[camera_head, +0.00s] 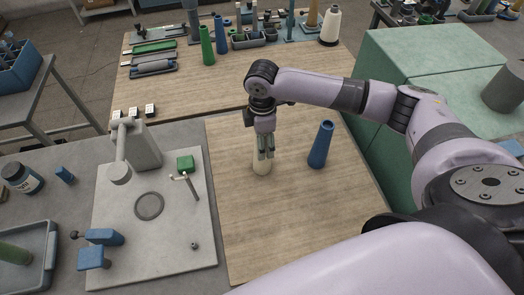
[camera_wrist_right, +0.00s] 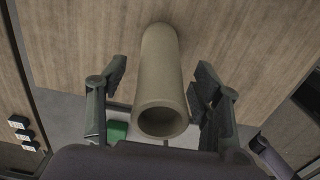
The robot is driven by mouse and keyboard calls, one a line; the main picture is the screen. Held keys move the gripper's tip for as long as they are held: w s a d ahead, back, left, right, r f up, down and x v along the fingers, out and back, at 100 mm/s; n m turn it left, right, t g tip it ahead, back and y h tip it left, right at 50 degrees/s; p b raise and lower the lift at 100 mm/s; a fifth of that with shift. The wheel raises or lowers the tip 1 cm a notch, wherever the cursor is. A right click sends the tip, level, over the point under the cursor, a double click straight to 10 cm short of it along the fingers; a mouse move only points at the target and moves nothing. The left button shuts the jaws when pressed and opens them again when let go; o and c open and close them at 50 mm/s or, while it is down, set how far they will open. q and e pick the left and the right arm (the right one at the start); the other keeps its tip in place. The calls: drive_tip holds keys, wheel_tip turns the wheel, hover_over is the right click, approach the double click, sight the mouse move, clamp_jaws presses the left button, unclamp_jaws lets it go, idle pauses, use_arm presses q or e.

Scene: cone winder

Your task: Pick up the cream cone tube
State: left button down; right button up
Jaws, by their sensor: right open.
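The cream cone tube (camera_head: 261,164) stands on the wooden board in the head view, its upper part hidden behind my right gripper. In the right wrist view the cream cone tube (camera_wrist_right: 160,85) shows its open round end toward the camera, between the two fingers. My right gripper (camera_head: 264,150) points down over the tube. In the right wrist view my right gripper (camera_wrist_right: 160,90) is open, with one finger on each side of the tube and a visible gap on both sides. My left gripper is not in view.
A blue cone tube (camera_head: 321,145) stands on the wooden board (camera_head: 300,220), right of the cream one. A grey plate (camera_head: 170,245) with a machine head (camera_head: 140,145) and a green block (camera_head: 185,163) lies to the left. Green cabinets (camera_head: 430,50) stand at the right.

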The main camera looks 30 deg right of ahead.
drive_tip(key=shift+c, duration=0.8)
drive_tip(key=c, duration=1)
drive_tip(key=shift+r, duration=0.1)
wheel_tip(320, 180, up, 20)
drive_tip(key=b, duration=0.2)
drive_tip(key=shift+f, duration=0.2)
